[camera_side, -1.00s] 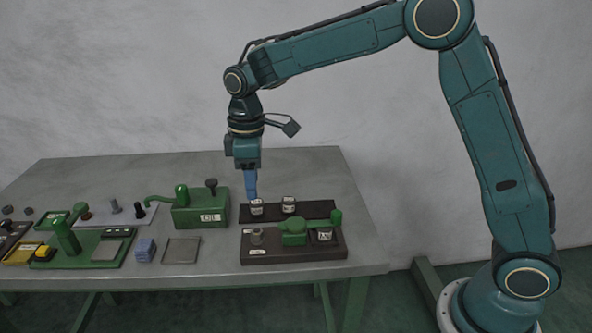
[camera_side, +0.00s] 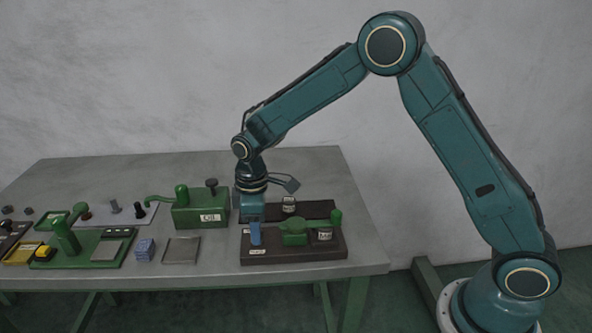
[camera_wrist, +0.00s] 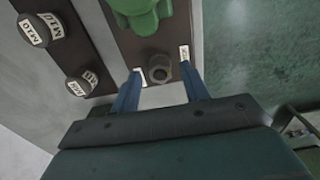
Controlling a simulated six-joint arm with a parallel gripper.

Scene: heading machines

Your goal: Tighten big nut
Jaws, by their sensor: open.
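A grey hex nut or fitting with a dark round hole (camera_wrist: 160,72) sits on the front dark block (camera_side: 292,256), at its left end in the side view. My gripper (camera_side: 256,233) is down over that end and hides the fitting there. In the wrist view my two blue fingers (camera_wrist: 164,84) are open, one to each side of the fitting, with nothing held. Whether they touch it or the block, I cannot tell. Two labelled round pieces stand on the rear dark board; one (camera_side: 289,204) shows in the side view. Both show in the wrist view (camera_wrist: 40,29) (camera_wrist: 82,84).
A green box with a lever (camera_side: 201,212), a blue block (camera_side: 145,250) and a grey plate (camera_side: 182,250) lie to the left.

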